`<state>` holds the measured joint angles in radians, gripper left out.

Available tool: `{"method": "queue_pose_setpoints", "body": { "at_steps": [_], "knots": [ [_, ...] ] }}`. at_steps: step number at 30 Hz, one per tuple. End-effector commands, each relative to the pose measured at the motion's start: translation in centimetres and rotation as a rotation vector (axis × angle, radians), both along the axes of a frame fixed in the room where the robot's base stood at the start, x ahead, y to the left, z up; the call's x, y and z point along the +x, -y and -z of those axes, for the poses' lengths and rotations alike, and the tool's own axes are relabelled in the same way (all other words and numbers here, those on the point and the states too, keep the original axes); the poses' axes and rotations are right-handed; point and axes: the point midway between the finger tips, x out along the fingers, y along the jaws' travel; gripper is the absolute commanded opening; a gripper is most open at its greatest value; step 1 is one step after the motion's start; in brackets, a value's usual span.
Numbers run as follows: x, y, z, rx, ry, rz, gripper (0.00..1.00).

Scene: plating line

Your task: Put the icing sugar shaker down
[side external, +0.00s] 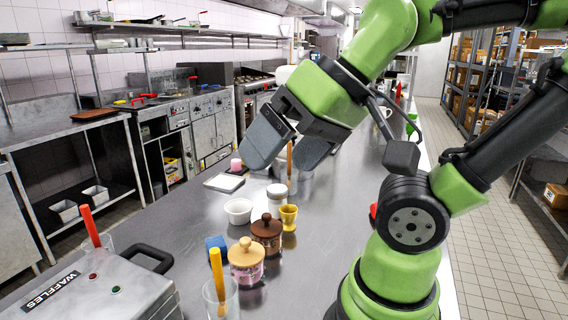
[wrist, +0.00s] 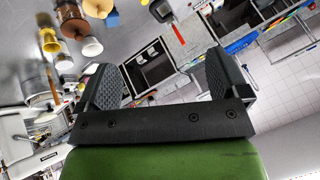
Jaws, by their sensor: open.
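A small whitish shaker-like container (side external: 277,197), which I take for the icing sugar shaker, stands upright on the steel counter (side external: 190,232). Its light top also shows in the wrist view (wrist: 63,63), left of the fingers. My gripper (side external: 290,150) is open, above the counter and apart from the shaker, which is below it in the side view. In the wrist view the two dark pads of my gripper (wrist: 167,80) are wide apart, with nothing held between them.
Close by stand a white bowl (side external: 238,211), a yellow cup (side external: 288,217), a brown jar (side external: 267,234), a pink jar (side external: 246,264) and a blue block (side external: 216,246). A waffle iron (side external: 90,285) is at front left. Bare counter lies left of the bowl.

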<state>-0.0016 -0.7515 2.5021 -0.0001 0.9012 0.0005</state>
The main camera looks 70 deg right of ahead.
Motion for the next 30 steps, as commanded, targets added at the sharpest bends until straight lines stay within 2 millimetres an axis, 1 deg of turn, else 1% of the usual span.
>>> {"method": "queue_pose_setpoints", "body": {
  "at_steps": [12,14,17,20,21,23,24,26,27,29,30],
  "knots": [
    [0.3,0.2,0.0,-0.004,0.0,0.008,0.93],
    [0.9,0.6,0.1,-0.014,0.0,0.025,0.93],
    [3.2,2.1,0.5,-0.048,0.003,0.083,0.93],
    [6.3,4.9,1.4,-0.103,0.007,0.167,0.93],
    [7.6,6.2,2.0,-0.127,0.009,0.203,0.93],
    [9.4,8.5,3.0,-0.163,0.014,0.254,0.93],
    [10.3,10.0,3.8,-0.185,0.014,0.287,0.93],
    [11.6,12.4,5.2,-0.22,0.018,0.332,0.93],
    [12.3,14.1,6.2,-0.243,0.018,0.361,0.93],
    [13.0,16.5,7.9,-0.275,0.017,0.402,0.93],
    [13.3,18.2,9.1,-0.296,0.017,0.427,0.93]
  ]
}}
